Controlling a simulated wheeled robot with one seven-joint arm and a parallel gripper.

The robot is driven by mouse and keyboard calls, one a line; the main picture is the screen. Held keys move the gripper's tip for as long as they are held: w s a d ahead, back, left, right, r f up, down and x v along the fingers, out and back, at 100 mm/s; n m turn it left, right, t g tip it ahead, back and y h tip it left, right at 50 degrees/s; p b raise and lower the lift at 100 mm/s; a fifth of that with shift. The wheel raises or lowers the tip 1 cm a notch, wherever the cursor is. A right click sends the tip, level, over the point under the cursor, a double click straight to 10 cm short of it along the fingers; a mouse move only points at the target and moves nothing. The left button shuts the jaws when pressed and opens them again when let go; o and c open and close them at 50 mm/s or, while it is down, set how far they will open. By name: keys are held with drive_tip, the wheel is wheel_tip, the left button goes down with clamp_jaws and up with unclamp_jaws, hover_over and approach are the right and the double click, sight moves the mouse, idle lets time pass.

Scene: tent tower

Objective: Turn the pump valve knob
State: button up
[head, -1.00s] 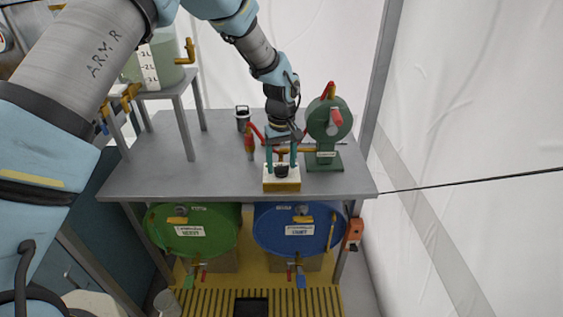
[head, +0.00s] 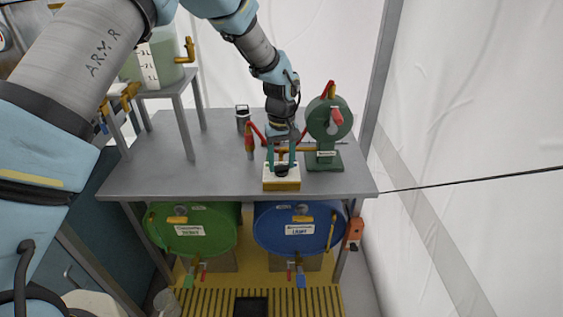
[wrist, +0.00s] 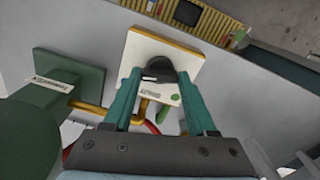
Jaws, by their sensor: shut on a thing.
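The pump valve knob (head: 282,171) is a small black knob on top of a white and yellow box (head: 281,185) near the table's front edge. In the wrist view the dark knob (wrist: 160,70) sits between my two teal fingers, on the pale top of the box (wrist: 185,58). My gripper (head: 282,168) points down over the box and is shut on the knob, one finger on each side. It also shows in the wrist view (wrist: 159,76). The knob's lower part is partly hidden by the fingers.
A green pump (head: 329,122) with a red handle stands right behind the box, joined by a yellow pipe (wrist: 90,107). Green (head: 192,232) and blue (head: 299,232) drums lie below the grey table (head: 165,165). The table's left front is clear.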

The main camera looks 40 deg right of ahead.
sight(281, 165)
drive_tip(key=m+b, duration=0.1)
drive_tip(key=m, duration=0.9)
drive_tip(key=shift+m+b, duration=0.3)
idle(0.5)
drive_tip(key=o, duration=1.4)
drive_tip(key=shift+c, duration=0.2)
drive_tip(key=shift+r, duration=0.15)
wheel_tip(281, 165, up, 11)
drive_tip(key=b, duration=0.2)
drive_tip(key=shift+f, duration=0.2)
drive_tip(key=shift+w, duration=0.1)
